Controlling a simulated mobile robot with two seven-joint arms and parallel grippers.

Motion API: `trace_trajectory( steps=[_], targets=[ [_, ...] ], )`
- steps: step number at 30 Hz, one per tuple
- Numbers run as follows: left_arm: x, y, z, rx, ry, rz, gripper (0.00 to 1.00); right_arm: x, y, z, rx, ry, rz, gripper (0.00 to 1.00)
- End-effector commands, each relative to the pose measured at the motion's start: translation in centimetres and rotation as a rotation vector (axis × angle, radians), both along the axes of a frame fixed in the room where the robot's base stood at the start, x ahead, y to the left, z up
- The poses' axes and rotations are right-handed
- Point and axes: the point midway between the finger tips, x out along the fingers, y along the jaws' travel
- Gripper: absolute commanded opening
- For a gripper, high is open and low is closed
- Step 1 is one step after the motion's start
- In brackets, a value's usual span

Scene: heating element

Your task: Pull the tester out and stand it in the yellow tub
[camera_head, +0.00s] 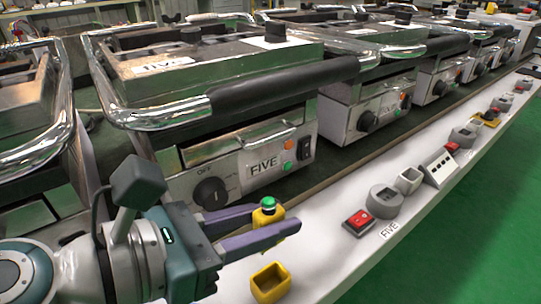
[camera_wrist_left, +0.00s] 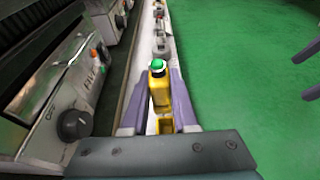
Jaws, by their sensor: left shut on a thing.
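The tester (camera_head: 268,213) is a small yellow block with a green button on top. It stands upright between the two purple fingers of my left gripper (camera_head: 285,220), which is shut on it. In the left wrist view the tester (camera_wrist_left: 160,88) shows between the fingers. Its lower end is hidden in the head view. The yellow tub (camera_head: 270,284), small, square and open-topped, stands on the white ledge just in front of the gripper; it partly shows in the left wrist view (camera_wrist_left: 165,126). Purple fingertips of my right gripper (camera_wrist_left: 309,72) show apart at that view's right edge.
The press labelled FIVE (camera_head: 240,160), with its knob and handle, stands close behind the left gripper. A red switch (camera_head: 358,222), a grey round holder (camera_head: 384,201) and other small items line the white ledge (camera_head: 325,240). Green floor lies beyond the ledge.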

Motion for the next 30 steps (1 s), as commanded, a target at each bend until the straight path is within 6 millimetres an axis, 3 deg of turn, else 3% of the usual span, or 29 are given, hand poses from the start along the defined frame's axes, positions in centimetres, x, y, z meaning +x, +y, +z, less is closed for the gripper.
trace_trajectory(
  steps=[7,21,30],
  targets=[
    [0.0,0.0,0.2,-0.001,0.002,0.001,0.0,0.0,0.0,0.6,0.001,0.001,-0.002,1.0],
    [0.0,0.0,-4.6,-0.001,-0.001,0.0,0.0,0.0,0.0,-3.5,0.0,0.001,-0.001,1.0],
    [0.0,0.0,-5.8,-0.001,-0.001,0.0,0.0,0.0,-0.2,-4.5,-0.006,0.0,0.002,1.0]
  ],
)
